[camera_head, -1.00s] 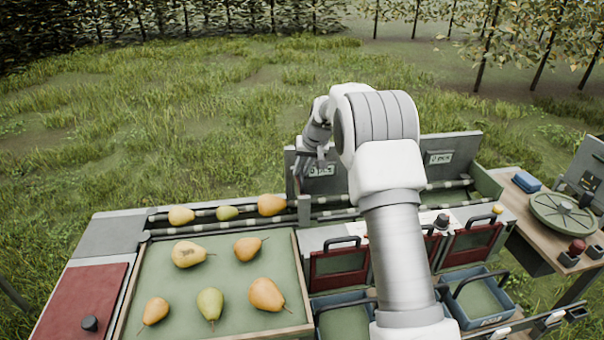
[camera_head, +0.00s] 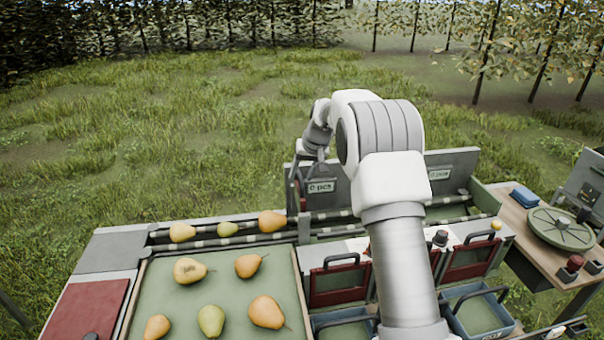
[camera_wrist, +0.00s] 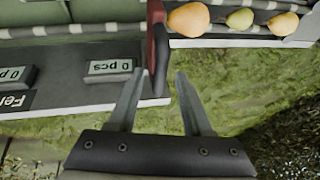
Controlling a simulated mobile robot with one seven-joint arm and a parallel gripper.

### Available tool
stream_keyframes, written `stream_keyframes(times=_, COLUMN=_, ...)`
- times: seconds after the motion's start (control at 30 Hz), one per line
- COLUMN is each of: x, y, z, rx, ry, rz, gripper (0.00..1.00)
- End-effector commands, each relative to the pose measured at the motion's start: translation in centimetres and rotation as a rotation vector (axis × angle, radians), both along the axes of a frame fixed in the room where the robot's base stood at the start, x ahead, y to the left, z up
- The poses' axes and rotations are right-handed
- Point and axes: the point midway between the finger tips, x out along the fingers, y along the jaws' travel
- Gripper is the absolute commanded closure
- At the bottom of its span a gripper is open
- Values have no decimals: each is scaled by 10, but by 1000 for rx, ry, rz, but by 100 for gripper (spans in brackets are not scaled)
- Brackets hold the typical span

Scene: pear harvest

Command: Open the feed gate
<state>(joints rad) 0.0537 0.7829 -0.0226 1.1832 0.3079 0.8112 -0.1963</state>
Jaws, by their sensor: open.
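The feed gate appears as a narrow dark red upright piece (camera_wrist: 158,48) in the wrist view, at the end of the roller lane beside the pears. In the head view its red part (camera_head: 303,204) shows just right of the last pear in the lane. My gripper (camera_wrist: 160,88) is open and empty in the wrist view. Its two fingers point toward the red piece, which lies ahead between their tips; contact cannot be told. In the head view my gripper (camera_head: 310,172) is small and partly hidden beside the grey back panel, above the gate.
Several pears lie on the roller lane (camera_head: 205,241) and in the green tray (camera_head: 215,295). Grey panels with "0 pcs" displays (camera_head: 321,187) stand behind the lane. Blue bins (camera_head: 478,313) and dark red flaps (camera_head: 338,285) are in front.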

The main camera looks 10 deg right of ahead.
Motion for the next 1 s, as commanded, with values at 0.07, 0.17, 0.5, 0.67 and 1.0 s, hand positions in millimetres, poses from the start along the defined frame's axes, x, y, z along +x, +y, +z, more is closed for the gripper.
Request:
stream_keyframes(times=0.07, x=-2, y=-1, z=6, rx=0, ry=-2, rz=0, gripper=50)
stream_keyframes(times=0.17, x=-7, y=-4, z=19, rx=0, ry=-4, rz=-2, gripper=50)
stream_keyframes(times=0.5, x=-38, y=-19, z=93, rx=-1, ry=-5, rz=-1, gripper=50)
stream_keyframes(times=0.67, x=-52, y=-25, z=125, rx=0, ry=-4, rz=-1, gripper=50)
stream_keyframes(times=1.0, x=-66, y=-31, z=157, rx=0, ry=-2, rz=0, gripper=50)
